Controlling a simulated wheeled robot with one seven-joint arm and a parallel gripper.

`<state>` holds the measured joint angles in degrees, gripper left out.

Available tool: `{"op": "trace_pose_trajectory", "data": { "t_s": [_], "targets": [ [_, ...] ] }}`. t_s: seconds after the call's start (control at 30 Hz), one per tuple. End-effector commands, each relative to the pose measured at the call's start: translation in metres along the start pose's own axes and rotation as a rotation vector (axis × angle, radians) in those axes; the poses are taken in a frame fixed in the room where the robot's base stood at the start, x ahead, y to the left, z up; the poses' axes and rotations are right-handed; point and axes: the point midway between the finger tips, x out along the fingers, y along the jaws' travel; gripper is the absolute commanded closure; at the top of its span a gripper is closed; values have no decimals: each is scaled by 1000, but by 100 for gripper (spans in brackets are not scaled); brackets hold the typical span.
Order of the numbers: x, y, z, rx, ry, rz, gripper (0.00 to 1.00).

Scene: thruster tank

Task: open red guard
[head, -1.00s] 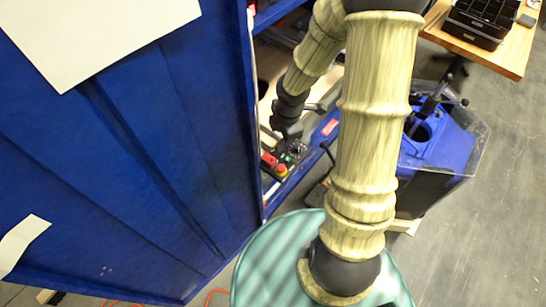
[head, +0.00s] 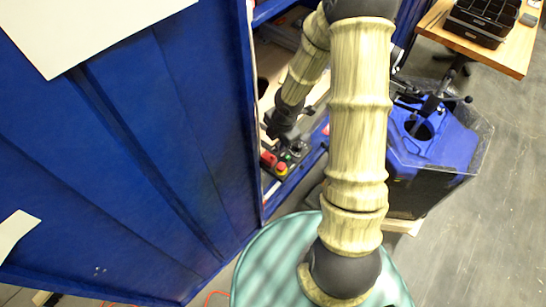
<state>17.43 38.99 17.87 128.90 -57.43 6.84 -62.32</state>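A small red guard (head: 268,158) shows on the dark control panel (head: 291,160) inside the blue cabinet, near the middle of the head view. A red and yellow button (head: 282,169) sits just right of and below it. My gripper (head: 285,137) is a dark shape at the end of my arm, just above the panel and up and to the right of the red guard. Its fingers are small and blend into the dark panel. I cannot tell whether they are open, or whether they touch anything.
A large blue cabinet door (head: 130,150) fills the left side and borders the panel. A blue machine with a clear cover (head: 440,145) stands to the right. A wooden table (head: 510,55) with black trays (head: 483,20) is at the upper right. Grey floor at right is clear.

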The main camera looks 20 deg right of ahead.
Motion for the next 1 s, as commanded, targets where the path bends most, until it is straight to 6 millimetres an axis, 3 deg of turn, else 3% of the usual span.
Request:
{"op": "trace_pose_trajectory", "data": {
  "t_s": [0.03,0.6,0.77,1.0],
  "targets": [
    [14,-1,-1,-4,0,-3,64],
    [108,0,-1,-1,1,-3,64],
    [120,0,0,0,0,-1,64],
    [121,0,0,0,-1,0,64]
  ]
}}
